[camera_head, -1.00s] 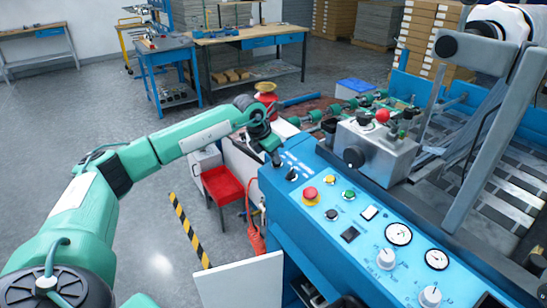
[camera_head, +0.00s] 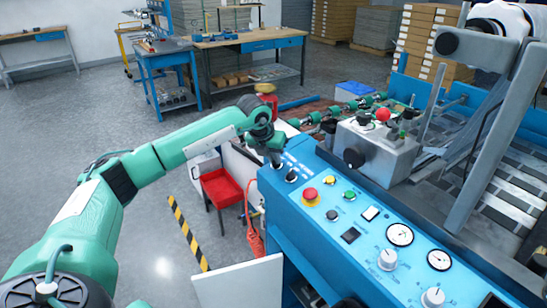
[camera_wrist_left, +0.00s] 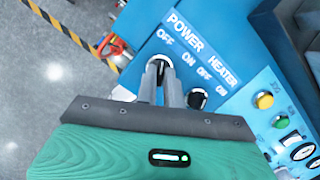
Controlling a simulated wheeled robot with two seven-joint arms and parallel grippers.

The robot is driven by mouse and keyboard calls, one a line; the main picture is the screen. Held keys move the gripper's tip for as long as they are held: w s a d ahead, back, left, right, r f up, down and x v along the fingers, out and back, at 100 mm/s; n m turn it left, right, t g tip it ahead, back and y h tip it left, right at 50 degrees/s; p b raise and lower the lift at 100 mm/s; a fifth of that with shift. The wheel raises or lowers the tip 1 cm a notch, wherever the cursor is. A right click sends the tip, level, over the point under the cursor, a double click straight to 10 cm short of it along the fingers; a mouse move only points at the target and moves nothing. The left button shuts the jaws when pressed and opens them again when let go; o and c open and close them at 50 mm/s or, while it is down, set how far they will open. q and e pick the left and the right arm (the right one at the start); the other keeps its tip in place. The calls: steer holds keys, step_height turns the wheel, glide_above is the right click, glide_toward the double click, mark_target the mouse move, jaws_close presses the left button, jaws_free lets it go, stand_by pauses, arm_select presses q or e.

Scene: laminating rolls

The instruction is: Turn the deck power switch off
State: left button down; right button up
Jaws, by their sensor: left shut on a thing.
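The power switch (camera_wrist_left: 157,63) is a dark rotary knob with a pale rim under the POWER label in the left wrist view, with OFF and ON printed beside it. My left gripper (camera_wrist_left: 163,85) is shut on the switch, its two grey fingers at the knob and covering part of it. In the head view my left gripper (camera_head: 276,162) reaches down to the far left corner of the blue control deck (camera_head: 305,228). The exact angle of the switch is hard to tell. My right gripper is not in view.
The black heater knob (camera_wrist_left: 197,97) sits close beside my fingers. A red emergency button (camera_head: 310,195), dials and more knobs lie nearer along the deck. A grey box (camera_head: 378,150) with a red ball knob stands behind.

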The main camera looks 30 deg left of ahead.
arm_select(q)
steer(key=shift+f, duration=0.15)
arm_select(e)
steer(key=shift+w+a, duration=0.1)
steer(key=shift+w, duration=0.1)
arm_select(q)
steer(key=c, duration=1.5)
jaws_free()
steer(key=shift+s, duration=0.1)
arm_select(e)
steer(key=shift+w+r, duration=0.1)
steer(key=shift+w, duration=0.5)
